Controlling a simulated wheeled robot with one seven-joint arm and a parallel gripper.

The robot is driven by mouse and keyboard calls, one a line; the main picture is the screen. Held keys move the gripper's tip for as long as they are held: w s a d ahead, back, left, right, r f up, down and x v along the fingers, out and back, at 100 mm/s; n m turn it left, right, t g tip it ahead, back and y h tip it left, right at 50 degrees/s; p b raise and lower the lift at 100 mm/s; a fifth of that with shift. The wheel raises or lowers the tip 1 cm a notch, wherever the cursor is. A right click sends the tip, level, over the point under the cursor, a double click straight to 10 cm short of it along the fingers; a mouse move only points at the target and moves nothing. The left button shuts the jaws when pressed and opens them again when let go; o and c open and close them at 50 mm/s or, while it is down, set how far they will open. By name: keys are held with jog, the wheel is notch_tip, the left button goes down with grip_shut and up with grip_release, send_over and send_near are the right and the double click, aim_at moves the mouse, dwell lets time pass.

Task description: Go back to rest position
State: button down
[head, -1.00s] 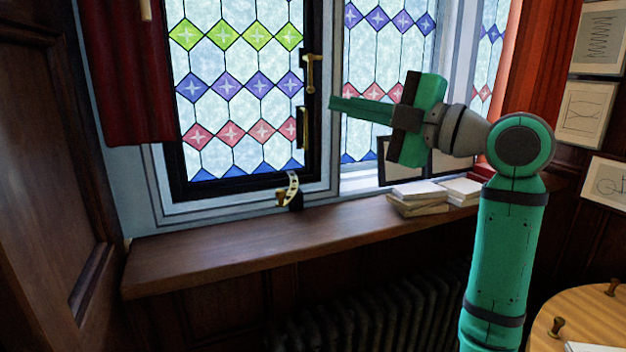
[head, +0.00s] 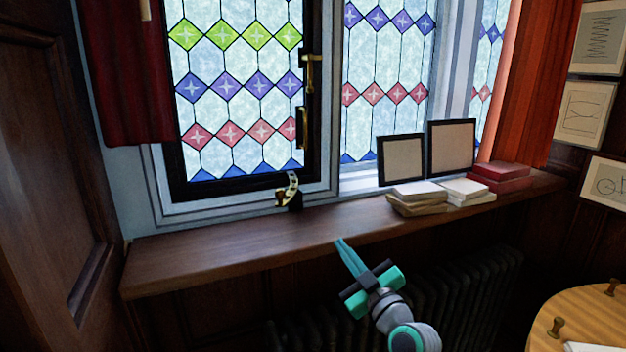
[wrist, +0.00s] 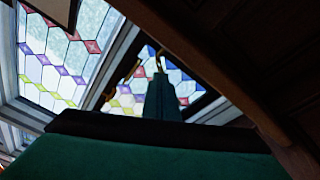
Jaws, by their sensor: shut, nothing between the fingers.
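My gripper (head: 345,250) is low in the head view, with its teal fingers pointing up and left. The fingertips show in front of the front edge of the wooden window sill (head: 230,247); I cannot tell whether they touch it. The fingers are together with nothing between them. In the wrist view the gripper (wrist: 161,80) points toward the stained-glass window (wrist: 60,60), with dark wood close on the right.
The window casement (head: 240,95) has brass handles (head: 311,72) and a stay (head: 290,190). A radiator (head: 470,285) is below. A round wooden table (head: 585,325) is at lower right.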

jog(key=s+a+f+m+h, duration=0.1)
jog(key=s+f+m+h, duration=0.4)
jog(key=f, duration=0.8)
jog(key=s+a+f+m+h, duration=0.1)
jog(key=s+a+f+m, duration=0.15)
jog(key=s+f, duration=0.75)
jog(key=s+a+f+m+g+h, duration=0.1)
jog(key=s+f+m+g+h, duration=0.2)
jog(key=s+f, duration=0.95)
jog(key=a+f+v, duration=0.1)
jog(key=f+v, duration=0.1)
jog(key=v, duration=1.1)
jog(key=a+f+v, duration=0.1)
jog(key=v, duration=1.2)
jog(key=shift+s+f, duration=0.35)
jog(key=shift+s, duration=0.05)
